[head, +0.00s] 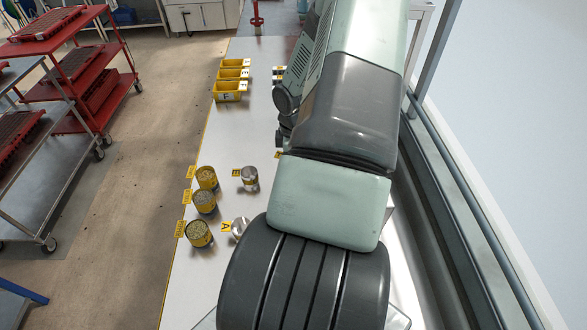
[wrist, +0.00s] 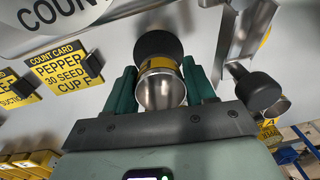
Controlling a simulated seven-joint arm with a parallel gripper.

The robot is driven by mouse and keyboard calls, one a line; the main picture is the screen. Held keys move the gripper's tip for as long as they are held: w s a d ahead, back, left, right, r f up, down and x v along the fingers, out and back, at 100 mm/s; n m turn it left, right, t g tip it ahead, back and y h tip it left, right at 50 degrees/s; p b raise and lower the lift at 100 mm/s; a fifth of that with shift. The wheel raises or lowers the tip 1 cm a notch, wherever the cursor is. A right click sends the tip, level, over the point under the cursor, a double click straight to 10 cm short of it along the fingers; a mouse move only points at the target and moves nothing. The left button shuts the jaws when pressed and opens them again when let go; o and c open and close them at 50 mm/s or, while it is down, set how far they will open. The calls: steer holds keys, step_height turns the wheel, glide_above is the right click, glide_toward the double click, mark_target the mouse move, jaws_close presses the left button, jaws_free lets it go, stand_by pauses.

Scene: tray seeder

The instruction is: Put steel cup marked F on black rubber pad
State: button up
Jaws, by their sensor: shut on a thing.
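In the wrist view my gripper (wrist: 160,72) has its two green fingers shut on a steel cup (wrist: 160,92) with a yellow band. The cup's open mouth faces the camera and its inside looks bare. The letter on its band cannot be read. A round black pad (wrist: 158,43) shows directly beyond the cup, partly covered by it. I cannot tell whether the cup touches the pad. In the head view my arm hides the gripper, the held cup and the pad.
A count card (wrist: 63,70) reading pepper, 30 seeds, cup F stands left of the gripper in the wrist view. A dark-knobbed metal part (wrist: 262,88) is close on the right. In the head view, steel cups (head: 250,178), seed jars (head: 199,234) and yellow bins (head: 228,92) stand left of my arm.

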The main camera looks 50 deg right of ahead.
steer(key=shift+f, duration=1.7)
steer(key=shift+f, duration=0.15)
steer(key=o, duration=0.8)
step_height(320, 180, up, 12)
steer(key=shift+w+d+r, duration=0.15)
